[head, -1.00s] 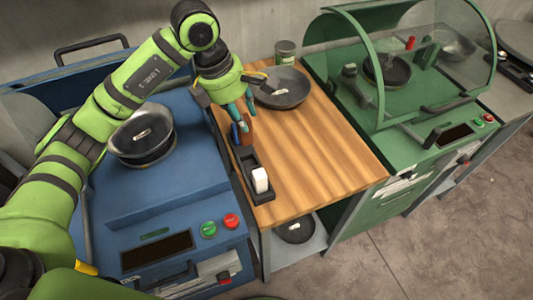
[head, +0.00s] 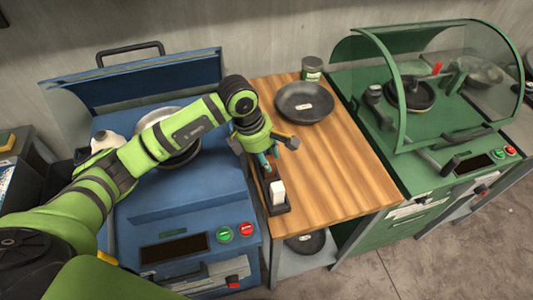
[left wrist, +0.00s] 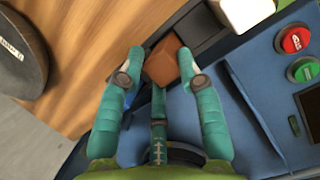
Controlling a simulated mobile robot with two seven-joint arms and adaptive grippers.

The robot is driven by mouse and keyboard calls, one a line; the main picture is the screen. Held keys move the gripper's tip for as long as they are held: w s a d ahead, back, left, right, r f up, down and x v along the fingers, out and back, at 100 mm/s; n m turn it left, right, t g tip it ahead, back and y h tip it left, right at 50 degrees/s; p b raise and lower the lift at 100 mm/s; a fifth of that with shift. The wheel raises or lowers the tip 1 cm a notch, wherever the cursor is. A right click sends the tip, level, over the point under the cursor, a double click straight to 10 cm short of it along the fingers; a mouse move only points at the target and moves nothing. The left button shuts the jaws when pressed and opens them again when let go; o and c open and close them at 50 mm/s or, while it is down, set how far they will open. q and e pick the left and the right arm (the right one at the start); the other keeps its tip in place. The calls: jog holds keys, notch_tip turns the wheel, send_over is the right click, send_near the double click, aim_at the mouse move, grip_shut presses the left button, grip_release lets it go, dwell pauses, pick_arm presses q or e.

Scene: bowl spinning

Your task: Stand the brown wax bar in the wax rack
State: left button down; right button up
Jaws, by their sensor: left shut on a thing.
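The brown wax bar (left wrist: 163,62) is between the fingers of my left gripper (left wrist: 160,75), which is shut on it. In the head view my left gripper (head: 267,162) is low over the back part of the black wax rack (head: 285,210), and the bar is mostly hidden there. A white bar (head: 278,191) stands in the front part of the rack; it also shows at the top of the left wrist view (left wrist: 240,12). I cannot tell whether the brown bar touches the rack floor. My right gripper is not in view.
The rack sits at the left edge of the wooden table (head: 350,170), beside a blue machine (head: 190,205). A dark bowl (head: 304,103) and a can (head: 312,68) stand at the back. A green hooded machine (head: 410,170) is right. The table's middle is clear.

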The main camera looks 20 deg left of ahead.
pick_arm(q)
jog(key=shift+f, duration=0.15)
jog(key=c, duration=0.8)
grip_release()
jog(key=shift+r, duration=0.25)
jog(key=shift+a+r, duration=0.1)
jog(key=shift+r, duration=0.2)
jog(key=shift+b+v, duration=2)
jog(key=shift+v, duration=3.65)
